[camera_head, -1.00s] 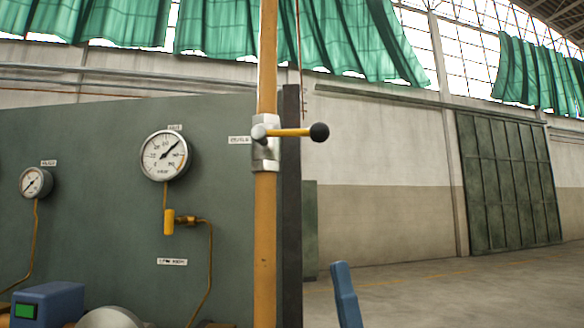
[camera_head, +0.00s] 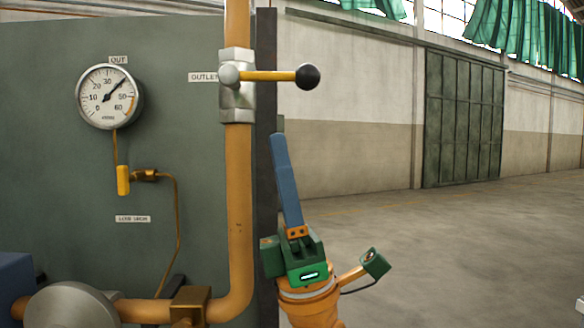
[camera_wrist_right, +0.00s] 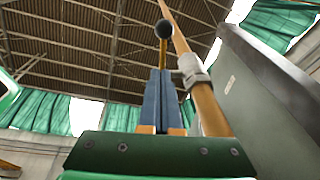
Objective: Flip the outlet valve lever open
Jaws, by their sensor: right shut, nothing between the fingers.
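The outlet valve (camera_head: 237,88) is a silver body on a vertical orange pipe, beside an "OUTLET" label. Its lever (camera_head: 270,76) is a yellow bar that points right, across the pipe, and ends in a black ball knob (camera_head: 307,77). My right gripper (camera_head: 279,140) points up below the lever, its blue fingers shut with nothing between them. A gap separates the fingertips from the lever in the head view. In the right wrist view the shut fingers (camera_wrist_right: 159,72) point toward the knob (camera_wrist_right: 164,29), with the valve (camera_wrist_right: 190,70) to their right. My left gripper is not in view.
A green panel (camera_head: 60,190) behind the pipe carries an "OUT" gauge (camera_head: 109,96) and a small yellow fitting (camera_head: 123,180). A dark post (camera_head: 265,180) stands just right of the pipe (camera_head: 238,200). The floor (camera_head: 450,250) to the right is open.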

